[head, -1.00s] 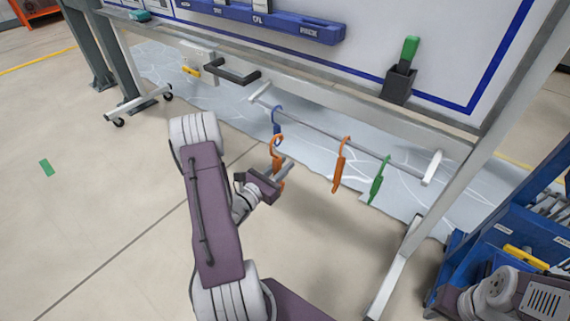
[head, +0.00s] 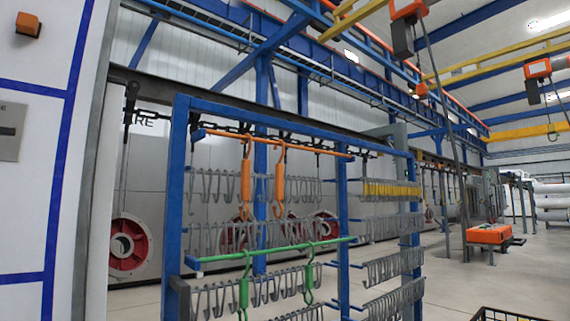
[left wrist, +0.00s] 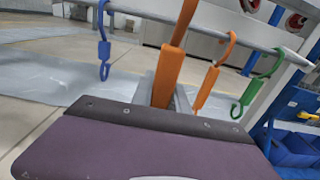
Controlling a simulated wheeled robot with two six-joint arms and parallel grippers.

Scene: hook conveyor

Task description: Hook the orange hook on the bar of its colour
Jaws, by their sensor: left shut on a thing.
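In the left wrist view my left gripper (left wrist: 164,92) is shut on an orange hook (left wrist: 169,68), which stands up between the fingers. The hook's top is cut off by the frame's upper edge, so I cannot tell whether it touches the grey rail (left wrist: 150,14). A second orange hook (left wrist: 207,85) hangs from that rail to the right. In the head view an orange bar (head: 328,150) crosses the top of a blue frame, with two orange hooks (head: 279,190) hanging on it. My right gripper is not in view.
A blue hook (left wrist: 103,50) and a green hook (left wrist: 247,96) hang on the grey rail. In the head view, a green bar (head: 215,257) with green hooks (head: 309,277) lies below the orange one. Rows of grey hooks and a blue post (head: 178,200) crowd around the bars.

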